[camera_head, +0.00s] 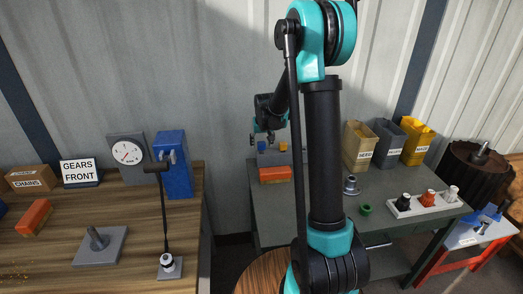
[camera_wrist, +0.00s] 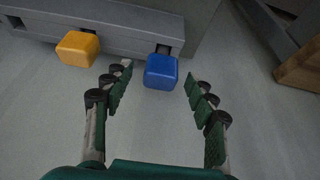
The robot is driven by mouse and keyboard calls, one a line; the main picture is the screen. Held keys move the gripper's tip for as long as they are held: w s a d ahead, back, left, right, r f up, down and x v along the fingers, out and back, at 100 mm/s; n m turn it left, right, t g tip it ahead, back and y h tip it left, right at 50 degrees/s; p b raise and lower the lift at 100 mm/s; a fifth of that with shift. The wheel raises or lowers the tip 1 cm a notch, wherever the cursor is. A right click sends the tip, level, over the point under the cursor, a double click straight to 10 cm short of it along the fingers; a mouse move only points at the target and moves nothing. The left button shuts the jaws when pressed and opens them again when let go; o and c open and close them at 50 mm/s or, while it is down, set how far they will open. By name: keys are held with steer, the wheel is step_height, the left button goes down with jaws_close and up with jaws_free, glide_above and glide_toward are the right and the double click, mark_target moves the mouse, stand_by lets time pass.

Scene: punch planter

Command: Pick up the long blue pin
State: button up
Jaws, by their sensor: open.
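The blue pin (camera_wrist: 161,71) shows in the wrist view as a rounded blue block end at a dark slot in a grey fixture (camera_wrist: 120,37). It lies between the fingertips of my gripper (camera_wrist: 158,83), which is open with a gap on both sides of the pin. In the head view the blue pin (camera_head: 262,146) is a small blue spot just below my gripper (camera_head: 263,137), at the back of the grey-green table. Its length is hidden. A yellow pin (camera_wrist: 77,48) sits to its left in the wrist view, outside the fingers.
An orange block (camera_head: 275,174) lies in front of the pins. Beige, grey and yellow bins (camera_head: 358,147) stand at the back right. A white rack (camera_head: 424,204) with several pegs and a green ring (camera_head: 366,209) are on the same table. A wooden piece (camera_wrist: 300,68) is at the wrist view's right.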

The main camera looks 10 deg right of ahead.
steer(key=shift+w+f, duration=0.25)
steer(key=shift+f, duration=0.4)
jaws_close()
steer(key=shift+r, duration=0.15)
